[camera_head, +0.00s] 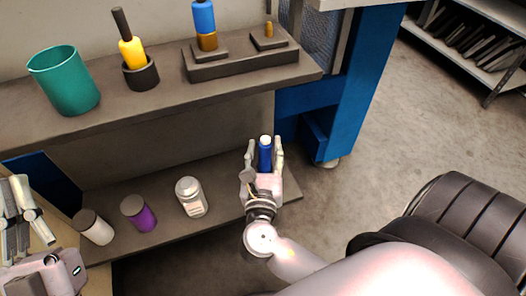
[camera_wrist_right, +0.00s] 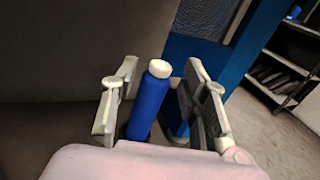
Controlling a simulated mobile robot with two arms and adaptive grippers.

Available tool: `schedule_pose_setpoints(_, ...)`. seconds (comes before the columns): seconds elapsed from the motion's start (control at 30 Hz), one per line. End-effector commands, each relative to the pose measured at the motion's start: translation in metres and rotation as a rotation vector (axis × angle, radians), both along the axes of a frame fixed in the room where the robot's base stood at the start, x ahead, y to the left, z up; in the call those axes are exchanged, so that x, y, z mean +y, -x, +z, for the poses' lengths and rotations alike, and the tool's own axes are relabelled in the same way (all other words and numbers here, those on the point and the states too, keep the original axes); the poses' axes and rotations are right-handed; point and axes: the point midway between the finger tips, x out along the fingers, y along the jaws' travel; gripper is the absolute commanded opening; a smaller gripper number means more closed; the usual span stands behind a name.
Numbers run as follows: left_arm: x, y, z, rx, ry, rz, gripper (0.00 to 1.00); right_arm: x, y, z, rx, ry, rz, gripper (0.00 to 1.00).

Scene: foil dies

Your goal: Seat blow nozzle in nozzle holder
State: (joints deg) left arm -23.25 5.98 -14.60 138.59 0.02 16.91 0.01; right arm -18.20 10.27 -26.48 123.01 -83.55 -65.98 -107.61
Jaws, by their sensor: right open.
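My right gripper (camera_head: 264,147) is open at the right end of the lower shelf, its fingers on either side of a blue bottle with a white cap (camera_head: 265,158). In the right wrist view the bottle (camera_wrist_right: 150,100) stands between the fingers, closer to the left one. I cannot tell if they touch. On the upper shelf, a yellow piece with a black stem (camera_head: 131,50) stands in a black cup-shaped holder (camera_head: 141,76). I cannot tell for sure which pieces are the blow nozzle and nozzle holder. My left gripper (camera_head: 20,200) is at the left edge, its opening unclear.
The upper shelf holds a teal cup (camera_head: 65,82) and a dark rack (camera_head: 245,65) bearing a blue-and-orange piece (camera_head: 204,20) and a small brass-tipped piece (camera_head: 269,30). A white jar (camera_head: 191,197), purple container (camera_head: 138,214) and white container (camera_head: 94,228) stand on the lower shelf.

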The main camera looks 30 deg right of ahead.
Motion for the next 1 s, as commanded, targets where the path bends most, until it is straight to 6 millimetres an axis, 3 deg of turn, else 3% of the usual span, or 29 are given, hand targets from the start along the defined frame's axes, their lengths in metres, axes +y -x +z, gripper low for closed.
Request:
schedule_pose_setpoints(0.2,-0.002,-0.024,-0.030,0.213,-0.062,0.012,0.00,0.030,0.040,0.001,0.004,-0.003,0.001,0.41)
schedule_pose_setpoints(0.4,-0.002,-0.034,-0.052,0.341,-0.098,0.019,0.00,0.047,0.062,0.001,0.001,-0.001,0.000,0.41)
schedule_pose_setpoints(1.0,-0.001,-0.036,-0.060,0.380,-0.108,0.021,0.00,0.052,0.069,0.001,-0.002,-0.001,-0.001,0.41)
